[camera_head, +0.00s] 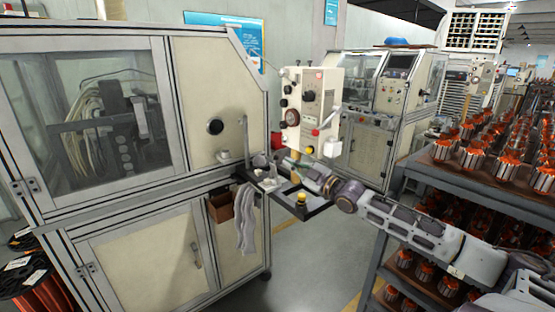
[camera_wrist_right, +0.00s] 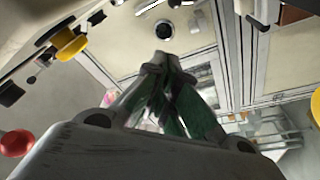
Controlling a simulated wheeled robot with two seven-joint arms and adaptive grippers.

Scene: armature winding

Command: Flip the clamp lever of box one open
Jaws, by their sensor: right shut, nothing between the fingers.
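A cream control box (camera_head: 312,95) with dark knobs, a round gauge and a red knob hangs beside the machine in the head view. I cannot tell for sure which part is the clamp lever; a pale angled handle (camera_head: 328,121) sticks out at the box's lower right. My left gripper is not in view.
In the right wrist view, a yellow knob (camera_wrist_right: 70,43) and a red ball (camera_wrist_right: 16,143) are close on the left. The winding machine (camera_head: 115,110) stands left; a rack (camera_head: 470,180) of armatures stands right.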

